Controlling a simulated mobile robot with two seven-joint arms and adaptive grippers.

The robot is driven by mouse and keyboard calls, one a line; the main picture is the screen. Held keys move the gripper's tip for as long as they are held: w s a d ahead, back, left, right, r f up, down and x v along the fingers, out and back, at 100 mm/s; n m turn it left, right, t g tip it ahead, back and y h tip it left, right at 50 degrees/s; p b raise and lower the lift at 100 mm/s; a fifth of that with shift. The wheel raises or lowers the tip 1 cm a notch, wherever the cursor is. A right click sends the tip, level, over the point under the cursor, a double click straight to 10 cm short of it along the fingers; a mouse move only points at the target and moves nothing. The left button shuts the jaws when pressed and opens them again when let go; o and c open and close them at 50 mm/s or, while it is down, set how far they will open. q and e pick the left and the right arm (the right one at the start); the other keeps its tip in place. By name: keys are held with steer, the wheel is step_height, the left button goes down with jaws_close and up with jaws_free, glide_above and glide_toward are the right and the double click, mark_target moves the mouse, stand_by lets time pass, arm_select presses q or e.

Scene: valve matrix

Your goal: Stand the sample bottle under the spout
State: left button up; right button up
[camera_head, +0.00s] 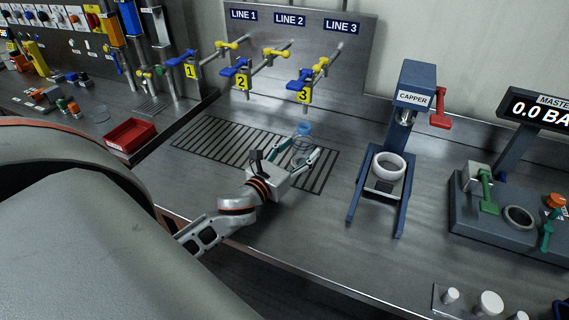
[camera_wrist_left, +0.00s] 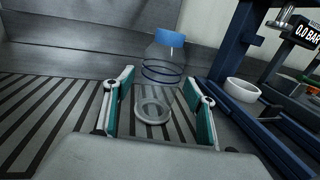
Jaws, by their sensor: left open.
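The clear sample bottle (camera_head: 302,146) with a blue cap stands upright on the slatted drain grate (camera_head: 215,142), below and in front of the Line 3 pipe (camera_head: 329,62). In the left wrist view the bottle (camera_wrist_left: 161,68) shows its blue cap at the top and its round base lower down. My left gripper (camera_head: 295,151) is open, with teal-padded fingers on either side of the bottle. In the wrist view gaps show between the fingers and the bottle. I cannot tell whether the bottle is exactly below a spout. My right gripper is not in view.
Blue and yellow valve handles marked 1, 2 and 3 (camera_head: 304,96) jut out above the grate. A blue capper stand (camera_head: 398,150) is on the right, with a grey test block (camera_head: 505,215) beyond it. A red tray (camera_head: 130,134) lies left. The grate's left part is clear.

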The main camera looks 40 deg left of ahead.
arm_select(q)
steer(key=s+b, duration=0.1)
steer(key=s, duration=0.8)
steer(key=shift+s+d, duration=0.15)
steer(key=shift+s, duration=0.05)
